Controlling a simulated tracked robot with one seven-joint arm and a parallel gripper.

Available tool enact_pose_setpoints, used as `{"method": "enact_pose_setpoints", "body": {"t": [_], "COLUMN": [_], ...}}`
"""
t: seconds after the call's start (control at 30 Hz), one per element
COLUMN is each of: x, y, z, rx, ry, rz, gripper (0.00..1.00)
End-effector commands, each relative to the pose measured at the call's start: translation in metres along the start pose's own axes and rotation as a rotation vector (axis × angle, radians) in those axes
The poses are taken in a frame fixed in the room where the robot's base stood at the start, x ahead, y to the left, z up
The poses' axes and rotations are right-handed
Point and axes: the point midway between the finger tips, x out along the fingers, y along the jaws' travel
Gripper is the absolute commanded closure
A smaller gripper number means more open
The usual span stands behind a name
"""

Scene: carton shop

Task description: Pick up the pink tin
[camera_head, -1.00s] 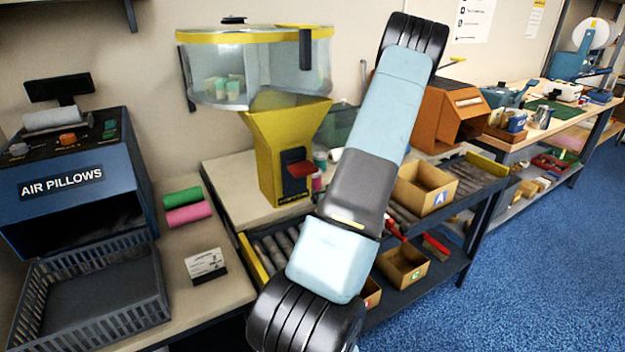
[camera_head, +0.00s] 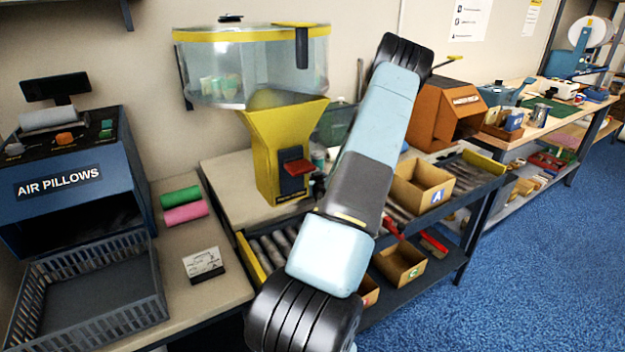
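I cannot make out a pink tin for certain now. A pink cylinder (camera_head: 186,212) lies on its side on the left bench beside a green cylinder (camera_head: 181,197); both look like rolls. Just right of the yellow dispenser (camera_head: 268,140), a pale teal item (camera_head: 318,157) shows partly behind my arm. My arm crosses the middle of the view and hides much of the bench there. A small dark shape shows at the arm's left edge by the dispenser, but I cannot tell whether it is my gripper. No gripper fingers can be made out.
The blue air pillow machine (camera_head: 62,190) and a grey basket (camera_head: 155,300) stand at left. A small white card (camera_head: 204,264) stands on the bench. Carton A (camera_head: 421,186) sits on the roller conveyor at right, with an orange machine (camera_head: 436,112) behind. Blue floor is free at right.

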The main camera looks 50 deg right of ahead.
Motion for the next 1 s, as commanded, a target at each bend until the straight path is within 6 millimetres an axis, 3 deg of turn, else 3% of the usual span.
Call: {"method": "enact_pose_setpoints", "body": {"t": [0.23, 0.83, 1.0], "x": [0.0014, 0.0012, 0.0012], "y": [-0.0004, -0.0008, -0.0010], "z": [0.0002, 0.0003, 0.0001], "rx": [0.000, 0.000, 0.000], "ry": [-0.001, -0.001, 0.000], "rz": [-0.001, -0.001, -0.002], "gripper": [0.11, 0.68, 0.70]}}
